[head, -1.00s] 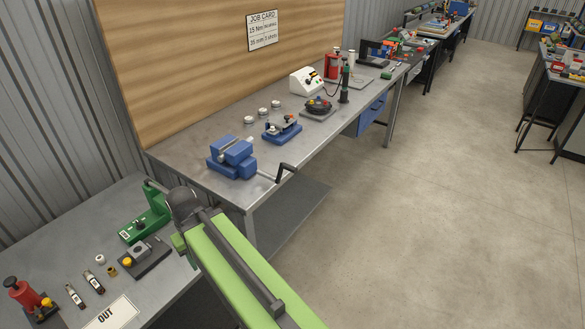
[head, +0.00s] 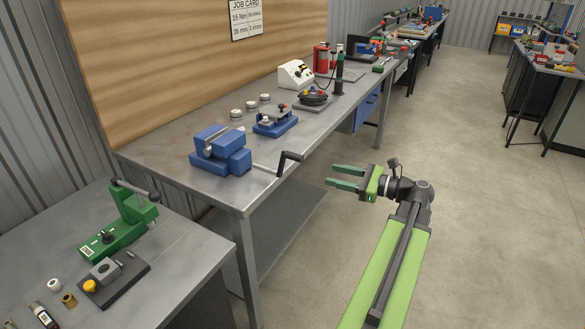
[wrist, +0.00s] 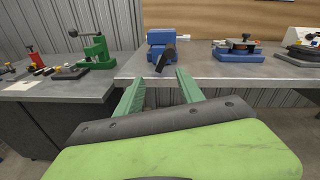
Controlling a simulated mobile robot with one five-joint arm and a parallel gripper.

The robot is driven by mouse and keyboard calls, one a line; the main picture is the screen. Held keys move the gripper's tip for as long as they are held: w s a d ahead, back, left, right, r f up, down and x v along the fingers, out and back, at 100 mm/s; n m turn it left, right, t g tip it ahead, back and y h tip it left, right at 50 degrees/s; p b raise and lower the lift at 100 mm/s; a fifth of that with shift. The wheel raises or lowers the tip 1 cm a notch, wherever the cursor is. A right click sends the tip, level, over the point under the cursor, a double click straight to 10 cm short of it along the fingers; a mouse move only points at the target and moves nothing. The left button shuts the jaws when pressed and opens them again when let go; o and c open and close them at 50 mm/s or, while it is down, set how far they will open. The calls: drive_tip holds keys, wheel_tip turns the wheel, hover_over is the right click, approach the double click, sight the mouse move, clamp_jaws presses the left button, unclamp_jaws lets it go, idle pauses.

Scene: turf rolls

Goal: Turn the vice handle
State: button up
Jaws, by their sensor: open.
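The blue vice (head: 222,148) sits on the near end of the long grey bench, and it also shows in the wrist view (wrist: 161,42). Its dark crank handle (head: 284,162) sticks out past the bench's front edge on a thin rod. In the wrist view my gripper (wrist: 157,88) is also open and empty.
A lower grey bench (head: 185,255) stands at the left with a green press (head: 120,220) and small parts. Beyond the vice are a blue fixture (head: 275,121), a black round device (head: 313,97) and a white box (head: 296,74). The floor (head: 480,230) at the right is clear.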

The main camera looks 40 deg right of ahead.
drive_tip(key=s+d+m+t, duration=0.1)
drive_tip(key=s+d, duration=0.1)
approach(286, 154)
drive_tip(key=shift+h, duration=0.4)
drive_tip(key=x, duration=0.6)
drive_tip(key=shift+w+d+f, duration=0.2)
drive_tip(key=shift+d+f, duration=0.05)
drive_tip(key=shift+c, duration=0.5)
clamp_jaws()
